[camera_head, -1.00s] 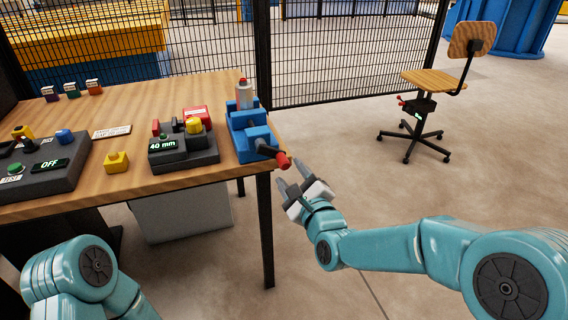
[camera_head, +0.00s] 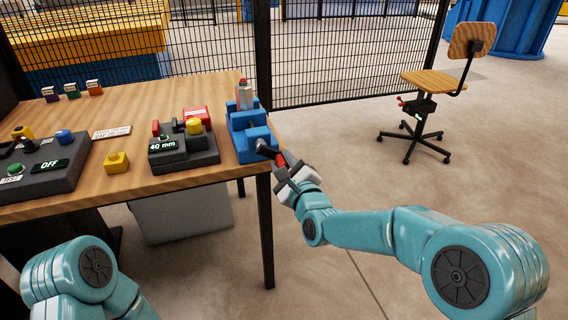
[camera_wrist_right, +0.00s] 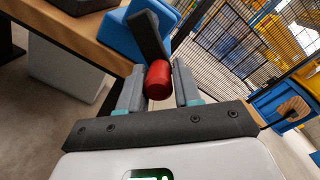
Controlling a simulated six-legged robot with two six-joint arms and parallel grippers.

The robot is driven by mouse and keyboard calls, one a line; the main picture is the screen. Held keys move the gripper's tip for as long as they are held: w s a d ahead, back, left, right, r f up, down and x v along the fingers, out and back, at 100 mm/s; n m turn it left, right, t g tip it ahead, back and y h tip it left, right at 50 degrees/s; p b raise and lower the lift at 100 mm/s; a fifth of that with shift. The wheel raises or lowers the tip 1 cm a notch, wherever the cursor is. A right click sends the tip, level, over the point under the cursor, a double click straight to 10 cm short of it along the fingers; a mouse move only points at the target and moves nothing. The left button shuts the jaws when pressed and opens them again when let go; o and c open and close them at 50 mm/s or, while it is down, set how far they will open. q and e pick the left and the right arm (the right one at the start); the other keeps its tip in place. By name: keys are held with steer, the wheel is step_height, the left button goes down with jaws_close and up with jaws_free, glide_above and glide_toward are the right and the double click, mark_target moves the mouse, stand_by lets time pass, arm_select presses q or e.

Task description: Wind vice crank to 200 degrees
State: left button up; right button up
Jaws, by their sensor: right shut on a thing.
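The blue vice (camera_head: 250,136) stands at the right end of the wooden table and holds a pale cylinder with a red top (camera_head: 244,96). Its dark crank arm (camera_head: 265,149) ends in a red handle, mostly hidden by my fingers in the head view. In the right wrist view the red handle (camera_wrist_right: 158,80) lies between the fingers, with the dark crank arm (camera_wrist_right: 148,36) beyond it and the blue vice body behind. My right gripper (camera_head: 285,168) is shut on the red handle, just off the table's right edge. My left gripper is out of view; only my left arm shows.
On the table (camera_head: 212,181) are a control box reading 40 mm (camera_head: 184,152), a yellow block (camera_head: 116,162) and a panel reading OFF (camera_head: 45,170). A grey bin (camera_head: 183,217) sits below. A chair (camera_head: 433,85) and mesh fence stand behind clear floor.

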steer(key=shift+d+r+n+b, duration=0.15)
steer(key=shift+r+n+b, duration=0.15)
steer(key=shift+r+n, duration=0.1)
stand_by(0.4)
